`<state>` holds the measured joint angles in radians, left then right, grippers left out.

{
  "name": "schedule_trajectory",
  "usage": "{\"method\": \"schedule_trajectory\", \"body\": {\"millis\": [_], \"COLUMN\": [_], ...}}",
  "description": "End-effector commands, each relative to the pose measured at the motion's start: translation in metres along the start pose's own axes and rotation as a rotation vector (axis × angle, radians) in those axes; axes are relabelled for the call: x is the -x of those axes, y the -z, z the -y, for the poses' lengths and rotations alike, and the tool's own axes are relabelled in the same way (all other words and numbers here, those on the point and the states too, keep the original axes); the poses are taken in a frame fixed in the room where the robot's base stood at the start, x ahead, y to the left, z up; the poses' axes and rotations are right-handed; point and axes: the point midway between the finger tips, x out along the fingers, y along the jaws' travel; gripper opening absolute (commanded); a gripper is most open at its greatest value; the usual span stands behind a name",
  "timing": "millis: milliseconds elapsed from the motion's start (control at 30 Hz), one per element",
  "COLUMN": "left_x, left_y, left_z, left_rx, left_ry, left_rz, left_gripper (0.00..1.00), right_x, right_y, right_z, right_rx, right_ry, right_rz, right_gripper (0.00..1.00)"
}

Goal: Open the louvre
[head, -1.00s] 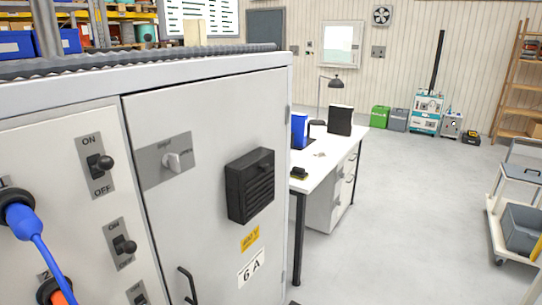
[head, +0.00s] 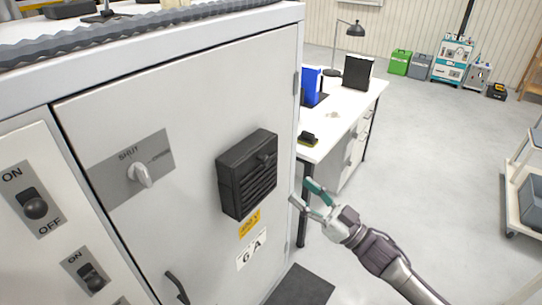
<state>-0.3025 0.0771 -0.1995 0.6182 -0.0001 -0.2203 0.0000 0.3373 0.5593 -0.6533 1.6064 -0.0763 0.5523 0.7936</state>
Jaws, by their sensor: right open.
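The louvre (head: 246,174) is a black slatted box on the light grey cabinet door (head: 215,95), right of the door's middle. A small black tab (head: 266,158) shows near its upper right. Its slats look angled, but I cannot tell how far open they are. My right gripper (head: 301,192) is open and empty, with teal and grey fingers pointing up and left. In the picture it lies just right of the louvre's lower right side, apart from it. My left gripper is not in view.
A knob marked SHUT (head: 140,175) sits left of the louvre. A black door handle (head: 177,288) is below it, and switches (head: 35,207) are at far left. A white desk (head: 325,145) stands behind the cabinet.

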Motion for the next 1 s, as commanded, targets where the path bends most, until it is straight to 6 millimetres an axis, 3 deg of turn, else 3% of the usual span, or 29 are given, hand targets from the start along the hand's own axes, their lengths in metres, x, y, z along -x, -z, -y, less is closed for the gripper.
{"method": "schedule_trajectory", "body": {"millis": [100, 233, 500, 933, 1000], "left_x": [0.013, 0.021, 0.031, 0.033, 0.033], "left_y": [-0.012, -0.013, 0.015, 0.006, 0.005], "left_z": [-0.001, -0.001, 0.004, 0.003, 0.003], "left_rx": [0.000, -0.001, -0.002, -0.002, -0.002], "left_ry": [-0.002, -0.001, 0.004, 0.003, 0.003], "left_rz": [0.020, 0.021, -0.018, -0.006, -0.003], "left_gripper": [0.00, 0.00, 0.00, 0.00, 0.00], "right_x": [-0.030, -0.058, -0.098, -0.107, -0.107], "right_y": [0.005, 0.004, 0.002, -0.001, -0.001], "right_z": [0.000, -0.001, -0.001, -0.001, -0.001], "right_rx": [0.001, 0.001, 0.001, 0.002, 0.002], "right_ry": [0.000, -0.002, -0.003, -0.003, -0.003], "right_rz": [-0.004, -0.002, -0.001, 0.002, 0.001], "right_gripper": [0.52, 0.52, 0.52, 0.52, 0.42]}}
